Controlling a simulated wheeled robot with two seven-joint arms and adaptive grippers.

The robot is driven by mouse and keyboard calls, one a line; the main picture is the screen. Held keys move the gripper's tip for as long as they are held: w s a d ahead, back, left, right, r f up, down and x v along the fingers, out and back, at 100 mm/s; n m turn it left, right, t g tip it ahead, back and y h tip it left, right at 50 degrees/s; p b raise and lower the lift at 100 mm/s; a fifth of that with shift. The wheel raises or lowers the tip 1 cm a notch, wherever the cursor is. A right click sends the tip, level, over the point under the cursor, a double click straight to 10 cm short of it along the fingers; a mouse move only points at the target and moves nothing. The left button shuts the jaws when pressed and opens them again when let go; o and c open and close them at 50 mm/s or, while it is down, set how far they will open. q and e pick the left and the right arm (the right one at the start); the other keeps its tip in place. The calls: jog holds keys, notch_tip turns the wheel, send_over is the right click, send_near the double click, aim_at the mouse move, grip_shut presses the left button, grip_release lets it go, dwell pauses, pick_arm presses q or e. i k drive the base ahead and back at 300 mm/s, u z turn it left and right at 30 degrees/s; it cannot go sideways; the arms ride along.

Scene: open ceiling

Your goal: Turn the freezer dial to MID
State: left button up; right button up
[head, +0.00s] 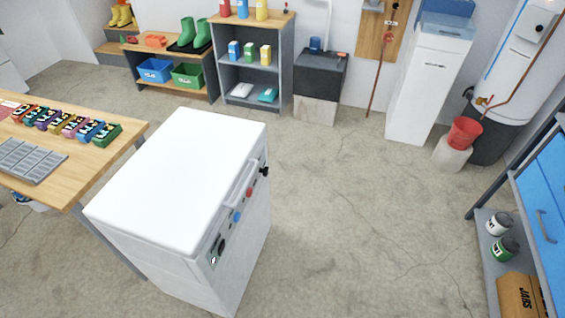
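A white chest freezer (180,185) stands on the concrete floor left of centre, its lid shut. Its control side faces right and shows at a steep angle. A dark round dial (219,247) sits near the front end of that side. Farther along are a blue round part (237,216), a red round part (249,192) and a black part (264,171) near the far corner. A white handle runs along the lid edge. The dial's marks and pointer are too small to read. Neither of my grippers is in view.
A wooden table (95,110) with colourful blocks and a grey tray (30,160) stands close at the freezer's left. Blue-fronted shelving (545,200) stands at the right. A red bucket (465,132) sits on a block. The floor (360,220) right of the freezer is clear.

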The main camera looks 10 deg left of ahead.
aim_at(265, 171)
jog(key=u, duration=0.5)
jog(key=i, duration=0.8)
jog(key=u, duration=0.8)
